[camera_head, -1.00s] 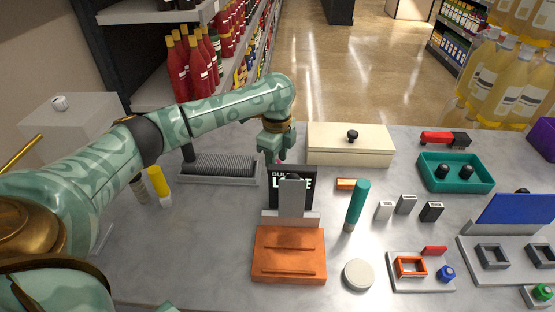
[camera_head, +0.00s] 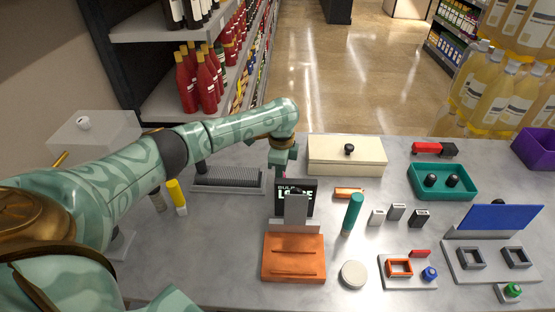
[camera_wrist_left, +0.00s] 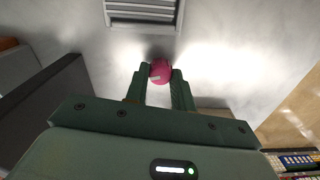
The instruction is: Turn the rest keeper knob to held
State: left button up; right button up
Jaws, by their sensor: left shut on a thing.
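A round pink knob (camera_wrist_left: 160,72) with a small pale mark shows in the left wrist view, between the fingertips. My left gripper (camera_wrist_left: 158,78) is shut on it, with a finger at each side. In the head view my left gripper (camera_head: 283,170) points down just behind the black sign (camera_head: 309,196), and the knob is mostly hidden there. Which setting the mark stands for cannot be read. My right gripper is not in view.
A grey ribbed block (camera_head: 228,180) lies left of the gripper, and a cream lidded box (camera_head: 345,158) stands to its right. An orange stand (camera_head: 294,262) and an upright teal cylinder (camera_head: 352,214) are nearer. A teal tray (camera_head: 443,181) lies right.

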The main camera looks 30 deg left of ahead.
pick_arm(q)
jog(key=n+p, duration=0.3)
jog(key=p, duration=0.1)
jog(key=shift+r+n+p, duration=0.3)
jog(key=shift+n, duration=0.1)
jog(key=n+p, duration=0.2)
jog(key=n, duration=0.1)
jog(key=shift+d+f+n, duration=0.1)
jog(key=shift+f+n, duration=0.05)
jog(key=shift+n, duration=0.15)
jog(key=n+p, duration=0.1)
jog(key=n, duration=0.2)
jog(key=shift+f+n+p, duration=0.1)
jog(key=shift+n+p, duration=0.2)
jog(key=shift+n, duration=1.8)
jog(key=shift+w, duration=0.1)
jog(key=o, duration=1)
